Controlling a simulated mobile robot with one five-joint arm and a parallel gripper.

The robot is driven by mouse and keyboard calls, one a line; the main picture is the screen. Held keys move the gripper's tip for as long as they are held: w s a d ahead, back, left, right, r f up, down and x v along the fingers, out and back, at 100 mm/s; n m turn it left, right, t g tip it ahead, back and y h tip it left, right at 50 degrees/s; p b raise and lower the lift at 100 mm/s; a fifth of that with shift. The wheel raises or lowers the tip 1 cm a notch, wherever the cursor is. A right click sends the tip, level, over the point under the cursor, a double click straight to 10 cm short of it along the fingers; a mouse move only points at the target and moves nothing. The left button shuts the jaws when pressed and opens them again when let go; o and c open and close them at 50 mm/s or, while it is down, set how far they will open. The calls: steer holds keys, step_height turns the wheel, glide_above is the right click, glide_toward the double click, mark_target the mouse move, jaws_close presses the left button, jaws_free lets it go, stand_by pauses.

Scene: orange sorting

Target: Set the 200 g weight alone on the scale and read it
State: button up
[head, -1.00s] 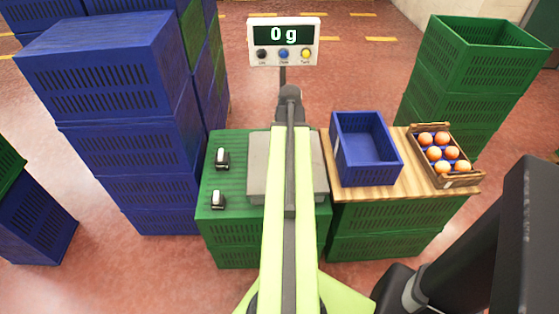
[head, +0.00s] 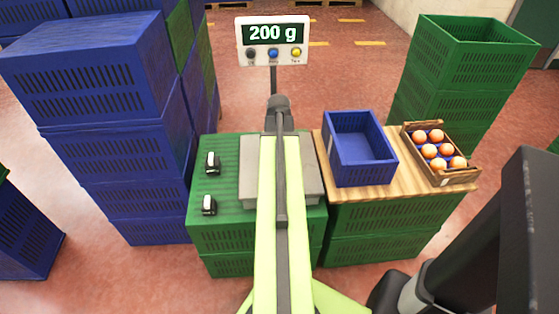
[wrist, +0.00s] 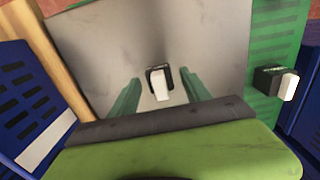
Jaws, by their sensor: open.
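The scale's display (head: 273,33) reads 200 g. The scale's grey plate (head: 310,180) lies on a green crate, partly hidden by my arm in the head view. In the wrist view a small black and white weight (wrist: 160,83) stands on the plate (wrist: 205,45), with no other weight visible there. My gripper (wrist: 161,80) is open, its two green fingers apart on either side of this weight. My arm hides this weight in the head view. Two other weights (head: 212,162) (head: 209,205) stand on the green crate top left of the plate; one also shows in the wrist view (wrist: 276,82).
Right of the scale, a wooden board (head: 400,190) bears an empty blue crate (head: 360,150) and a small wooden crate (head: 470,178) of oranges. Blue crates (head: 95,85) are stacked at left, green crates (head: 450,85) at back right.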

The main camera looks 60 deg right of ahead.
steer(key=shift+r, duration=0.1)
step_height(320, 180, up, 12)
steer(key=p, duration=1.2)
steer(key=w+a+n, duration=0.3)
steer(key=w+a, duration=0.6)
steer(key=a, duration=0.3)
steer(key=w+a+n, duration=0.3)
steer(key=w+a, duration=0.6)
steer(key=a, duration=0.3)
steer(key=w+a+n, duration=0.2)
steer(key=a, duration=1)
steer(key=w+a+n, duration=0.2)
steer(key=a, duration=1.1)
steer(key=shift+a+n, duration=0.2)
steer(key=shift+n, duration=0.2)
